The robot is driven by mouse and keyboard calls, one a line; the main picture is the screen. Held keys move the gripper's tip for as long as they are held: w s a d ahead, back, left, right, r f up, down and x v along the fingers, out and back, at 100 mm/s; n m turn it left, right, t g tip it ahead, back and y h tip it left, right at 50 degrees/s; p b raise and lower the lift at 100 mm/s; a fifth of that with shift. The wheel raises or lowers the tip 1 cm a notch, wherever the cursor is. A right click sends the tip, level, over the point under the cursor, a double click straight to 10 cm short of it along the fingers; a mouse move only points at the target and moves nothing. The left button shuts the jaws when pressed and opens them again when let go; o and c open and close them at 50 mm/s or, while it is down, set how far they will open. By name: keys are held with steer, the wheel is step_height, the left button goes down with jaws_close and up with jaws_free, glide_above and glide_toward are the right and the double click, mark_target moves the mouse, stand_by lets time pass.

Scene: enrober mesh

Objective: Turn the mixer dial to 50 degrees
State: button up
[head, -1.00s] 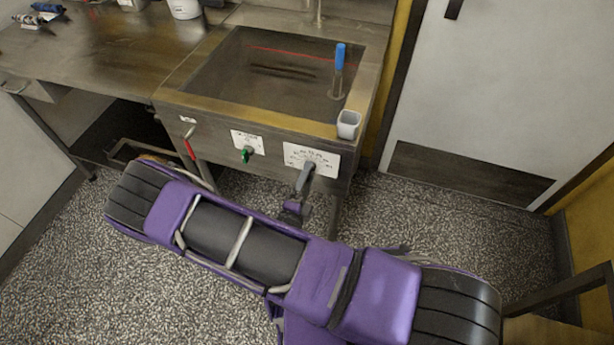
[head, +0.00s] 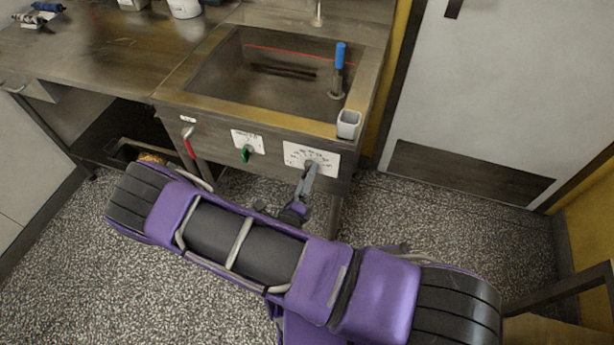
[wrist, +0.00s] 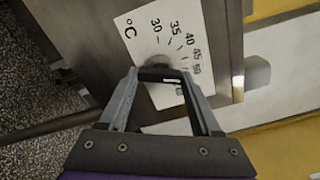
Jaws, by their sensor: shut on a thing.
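The mixer dial (wrist: 161,74) is on a white plate (wrist: 143,25) marked °C, with 30, 35, 40, 45 and 50 readable in the wrist view. My gripper (wrist: 160,79) is shut on the dial, one finger on each side. The fingers and the dial's grip cover part of the scale beyond 50, and I cannot read the exact setting. In the head view the plate (head: 322,158) is on the right of the sink front. My gripper (head: 308,171) reaches it from below and hides most of the dial.
The sink rim (head: 250,112) is above the dial.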

steer(key=o, duration=1.4)
steer(key=v, duration=1.7)
steer(key=shift+s+a+b, duration=0.1)
steer(key=shift+s+b, duration=0.1)
steer(key=shift+b, duration=0.2)
